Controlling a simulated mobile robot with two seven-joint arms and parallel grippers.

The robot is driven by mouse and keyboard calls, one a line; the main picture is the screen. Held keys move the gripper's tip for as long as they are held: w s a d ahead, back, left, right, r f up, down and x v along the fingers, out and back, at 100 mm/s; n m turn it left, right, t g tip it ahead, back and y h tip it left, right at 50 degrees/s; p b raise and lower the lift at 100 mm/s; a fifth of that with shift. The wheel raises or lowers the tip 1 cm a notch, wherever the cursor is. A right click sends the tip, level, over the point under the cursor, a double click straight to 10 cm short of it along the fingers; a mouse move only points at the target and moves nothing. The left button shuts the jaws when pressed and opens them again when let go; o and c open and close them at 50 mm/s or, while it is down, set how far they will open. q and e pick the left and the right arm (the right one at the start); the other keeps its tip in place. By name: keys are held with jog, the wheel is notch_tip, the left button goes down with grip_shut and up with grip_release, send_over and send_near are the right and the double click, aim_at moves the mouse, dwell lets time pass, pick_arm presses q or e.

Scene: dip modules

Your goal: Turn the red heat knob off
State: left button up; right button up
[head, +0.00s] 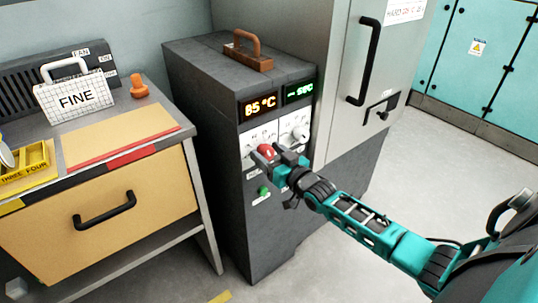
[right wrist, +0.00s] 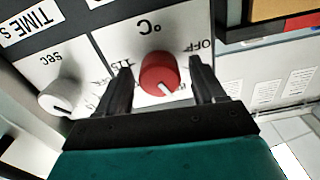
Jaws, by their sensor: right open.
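The red heat knob (head: 265,150) sits on the white panel at the front of a dark grey cabinet, below an orange display (head: 261,105) reading 85 °C. In the right wrist view the knob (right wrist: 157,72) shows between my open right fingers, one on each side, with small visible gaps. Its white pointer mark is on the lower right of its face in that view; the OFF label (right wrist: 203,46) is at the upper right. My right gripper (head: 276,156) is at the knob in the head view and partly covers the panel. My left gripper is not in view.
A white timer knob (head: 301,132) is beside the red knob, under a green display (head: 299,90). A green button (head: 264,190) is below. A brown handle (head: 249,55) tops the cabinet. A bench (head: 175,140) with a FINE basket (head: 76,101) stands left.

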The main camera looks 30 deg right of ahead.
jog(key=c, duration=1)
jog(key=shift+c, duration=0.2)
